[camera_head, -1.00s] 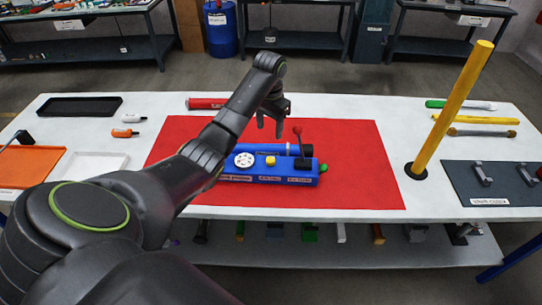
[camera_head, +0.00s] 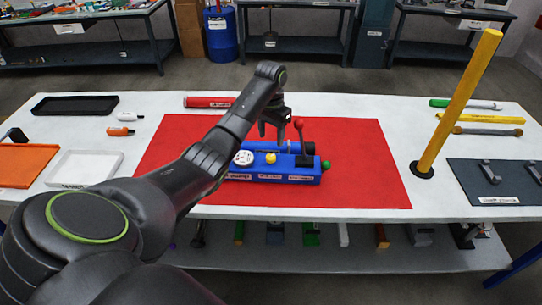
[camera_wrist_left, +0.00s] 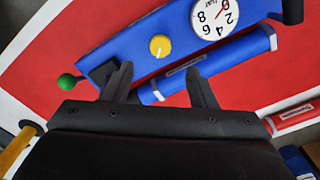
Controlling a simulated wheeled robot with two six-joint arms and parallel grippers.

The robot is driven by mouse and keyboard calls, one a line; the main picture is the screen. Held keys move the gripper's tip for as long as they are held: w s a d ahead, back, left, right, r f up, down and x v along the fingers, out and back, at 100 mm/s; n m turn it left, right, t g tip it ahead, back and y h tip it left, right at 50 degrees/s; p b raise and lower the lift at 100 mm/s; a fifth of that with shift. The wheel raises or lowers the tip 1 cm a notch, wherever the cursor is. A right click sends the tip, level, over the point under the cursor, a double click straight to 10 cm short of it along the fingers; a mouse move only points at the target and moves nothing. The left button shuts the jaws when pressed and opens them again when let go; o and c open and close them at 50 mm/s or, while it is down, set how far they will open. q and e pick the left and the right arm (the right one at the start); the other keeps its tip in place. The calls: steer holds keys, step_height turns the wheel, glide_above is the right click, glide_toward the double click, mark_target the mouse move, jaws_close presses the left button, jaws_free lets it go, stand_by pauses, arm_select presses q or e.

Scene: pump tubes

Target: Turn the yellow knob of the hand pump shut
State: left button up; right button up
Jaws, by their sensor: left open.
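The blue hand pump (camera_head: 250,176) lies on the red mat (camera_head: 345,170) in the head view. Its yellow knob (camera_head: 270,158) sits on top between the white gauge (camera_head: 244,157) and the lever with a red ball (camera_head: 298,123). My left gripper (camera_head: 271,131) is open above the pump, behind the knob in the picture. In the left wrist view the yellow knob (camera_wrist_left: 159,46) lies beyond the open fingertips (camera_wrist_left: 160,72), about midway between them and apart from them. The gauge (camera_wrist_left: 214,15) is to its right. My right gripper is not in view.
A green ball (camera_head: 326,165) sticks out at the pump's right end. A yellow post (camera_head: 455,110) stands right of the mat. A white tray (camera_head: 85,168) and an orange tray (camera_head: 25,163) lie at left. The mat's right part is clear.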

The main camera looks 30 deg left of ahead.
mark_target(271, 156)
arm_select(q)
step_height(271, 156, down, 8)
steer(key=shift+f, duration=0.1)
stand_by(0.4)
steer(key=shift+p, duration=0.3)
steer(key=c, duration=1)
